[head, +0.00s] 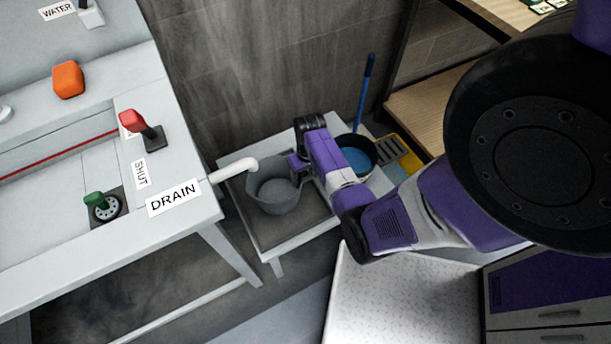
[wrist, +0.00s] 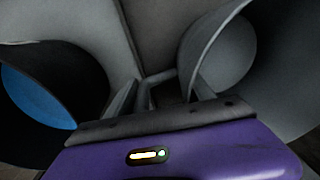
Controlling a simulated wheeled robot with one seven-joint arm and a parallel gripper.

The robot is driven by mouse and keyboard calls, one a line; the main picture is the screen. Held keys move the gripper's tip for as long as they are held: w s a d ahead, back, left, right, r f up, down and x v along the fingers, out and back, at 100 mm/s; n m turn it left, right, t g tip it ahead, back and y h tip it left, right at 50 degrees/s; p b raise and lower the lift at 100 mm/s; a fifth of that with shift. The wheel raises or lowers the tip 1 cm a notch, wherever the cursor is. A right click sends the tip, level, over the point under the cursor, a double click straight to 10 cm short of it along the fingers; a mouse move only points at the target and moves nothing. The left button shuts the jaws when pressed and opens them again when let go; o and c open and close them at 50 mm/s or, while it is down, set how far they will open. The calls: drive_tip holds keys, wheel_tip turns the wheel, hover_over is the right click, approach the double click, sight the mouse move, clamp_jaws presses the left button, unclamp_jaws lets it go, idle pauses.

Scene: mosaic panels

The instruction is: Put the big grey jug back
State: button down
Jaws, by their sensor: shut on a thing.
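The big grey jug (head: 270,203) sits upright on a low white stand with a dark top (head: 268,240), beside the end of the white drain spout (head: 233,168). The spout's tip reaches close to the jug's far left rim. My gripper (head: 302,168) is at the jug's right side and is shut on the jug, apparently by its handle. In the wrist view the jug (wrist: 285,85) fills the right side, with the handle between my fingers (wrist: 150,92). The fingertips are partly hidden in shadow. I cannot tell whether the jug touches the stand.
A dark bucket with blue inside (head: 357,159) stands just right of my gripper; it also shows in the wrist view (wrist: 40,95). A blue-handled tool (head: 364,95) and a yellow grated piece (head: 400,155) are behind. The white bench (head: 190,225) bounds the left.

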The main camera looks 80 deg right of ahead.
drive_tip(key=shift+c, duration=1.8)
unclamp_jaws()
drive_tip(key=shift+f, duration=0.1)
drive_tip(key=r, duration=0.4)
drive_tip(key=r+p, duration=0.1)
drive_tip(key=r, duration=0.3)
drive_tip(key=r+p, duration=0.1)
drive_tip(key=r, duration=0.3)
drive_tip(key=shift+s+d+r, duration=0.15)
drive_tip(key=shift+s, duration=0.1)
